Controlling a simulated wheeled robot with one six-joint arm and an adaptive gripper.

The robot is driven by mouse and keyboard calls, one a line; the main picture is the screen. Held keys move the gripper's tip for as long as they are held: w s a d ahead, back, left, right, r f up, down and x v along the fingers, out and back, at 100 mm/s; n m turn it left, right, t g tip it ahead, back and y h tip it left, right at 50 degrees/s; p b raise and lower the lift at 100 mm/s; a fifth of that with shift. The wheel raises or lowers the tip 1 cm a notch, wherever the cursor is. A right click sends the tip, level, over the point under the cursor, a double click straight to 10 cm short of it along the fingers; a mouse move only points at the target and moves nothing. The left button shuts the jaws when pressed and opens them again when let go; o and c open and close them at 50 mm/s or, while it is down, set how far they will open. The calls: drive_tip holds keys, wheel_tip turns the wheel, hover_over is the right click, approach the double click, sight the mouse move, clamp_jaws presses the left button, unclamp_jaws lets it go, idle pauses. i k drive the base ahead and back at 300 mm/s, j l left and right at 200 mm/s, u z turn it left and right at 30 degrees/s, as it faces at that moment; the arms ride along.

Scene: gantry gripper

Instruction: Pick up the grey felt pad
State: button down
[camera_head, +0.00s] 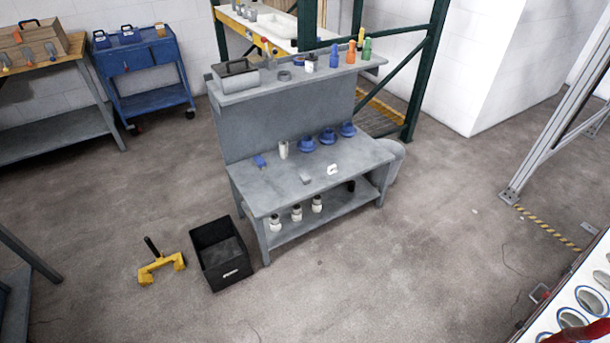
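A small grey block-like piece (305,178) lies near the front edge of the grey workbench (275,194). It may be the grey felt pad, but it is too small to tell. A white C-shaped piece (332,169) lies to its right, and a small blue object (260,161) lies to its left. Behind it stand a pale cylinder (283,149) and three blue round pieces (327,136). My gripper is not in view.
A black open crate (222,262) and a yellow tool (161,266) are on the floor left of the bench. The bench's upper shelf (263,87) holds a toolbox (235,75) and bottles. A white panel with round holes (561,321) is lower right. The front floor is clear.

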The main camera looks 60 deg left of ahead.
sight(304, 178)
drive_tip(key=u, duration=1.75)
drive_tip(key=i+l+u, duration=0.1)
drive_tip(key=u, duration=0.25)
drive_tip(key=i+l+u, duration=0.2)
drive_tip(key=u, duration=0.2)
drive_tip(key=i+l+u, duration=0.2)
drive_tip(key=u, duration=0.15)
